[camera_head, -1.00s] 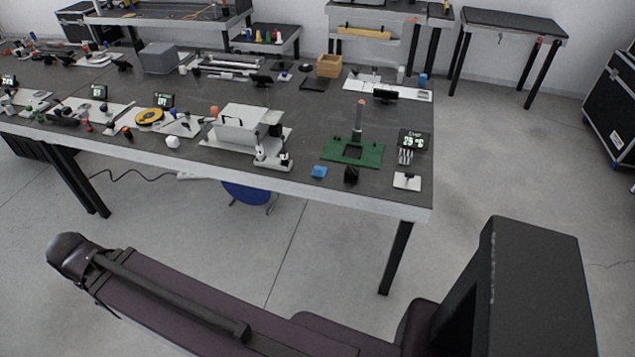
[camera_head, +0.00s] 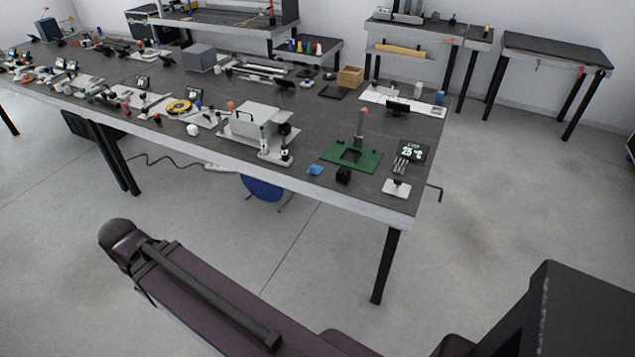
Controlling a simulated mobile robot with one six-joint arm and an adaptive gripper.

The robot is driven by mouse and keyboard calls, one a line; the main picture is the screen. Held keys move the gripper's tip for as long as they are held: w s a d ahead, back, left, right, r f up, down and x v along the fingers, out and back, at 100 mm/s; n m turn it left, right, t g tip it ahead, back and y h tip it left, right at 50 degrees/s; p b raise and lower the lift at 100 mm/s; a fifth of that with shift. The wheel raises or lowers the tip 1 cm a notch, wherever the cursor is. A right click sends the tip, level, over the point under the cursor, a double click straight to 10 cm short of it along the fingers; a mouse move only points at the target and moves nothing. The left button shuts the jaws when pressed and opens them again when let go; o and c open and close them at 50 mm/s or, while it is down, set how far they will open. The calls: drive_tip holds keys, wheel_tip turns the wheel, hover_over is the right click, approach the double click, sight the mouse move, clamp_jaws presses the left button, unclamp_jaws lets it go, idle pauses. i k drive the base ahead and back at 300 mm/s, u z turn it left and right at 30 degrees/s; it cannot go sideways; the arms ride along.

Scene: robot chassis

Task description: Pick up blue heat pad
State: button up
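A small blue pad (camera_head: 315,170) lies on the dark table near its front edge, toward the right end. It is just left of a small black object (camera_head: 343,176) and in front of a green board (camera_head: 367,158) with an upright grey post. My arm crosses the bottom of the picture, well short of the table. My gripper cannot be made out in this view.
The long dark table (camera_head: 230,150) carries many items. A white box-shaped device (camera_head: 255,122) stands left of the pad. A temperature display (camera_head: 413,151) and a white plate (camera_head: 396,188) are to the right. A blue stool (camera_head: 263,188) is under the table. Open floor lies before the table.

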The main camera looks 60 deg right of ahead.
sight(315, 169)
drive_tip(key=k, duration=1.15)
drive_tip(key=z, duration=2.1)
drive_tip(key=i, duration=1.05)
drive_tip(key=u, duration=0.1)
